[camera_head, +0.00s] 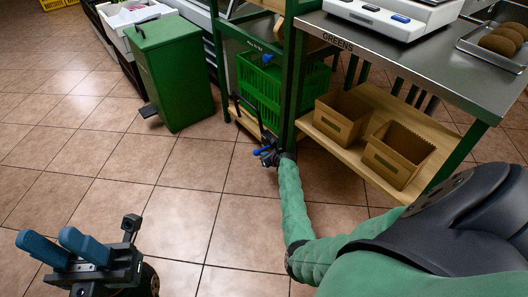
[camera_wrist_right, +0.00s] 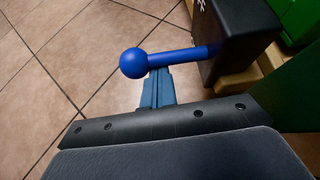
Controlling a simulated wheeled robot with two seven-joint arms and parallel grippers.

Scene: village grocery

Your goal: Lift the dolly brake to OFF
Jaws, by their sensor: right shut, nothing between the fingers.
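The blue brake lever with a ball knob (camera_wrist_right: 134,62) sticks out sideways from a black housing (camera_wrist_right: 236,42) in the right wrist view. White marks show at the housing's top edge, too cut off to read. My right gripper (camera_wrist_right: 158,76) is shut and empty, its fingertips at the lever's rod beside the knob. I cannot tell whether they touch it. In the head view my right gripper (camera_head: 266,152) is low at the dolly's front, where the lever is small. The wooden dolly (camera_head: 246,122) carries green crates (camera_head: 258,82). My left gripper (camera_head: 46,238) is open and empty, far from the dolly.
A green pedal bin (camera_head: 175,75) stands left of the dolly. A green shelf post (camera_head: 290,75) rises close beside my right gripper. A steel table (camera_head: 440,65) with cardboard boxes (camera_head: 342,116) on its lower shelf is at right. The tiled floor at left is clear.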

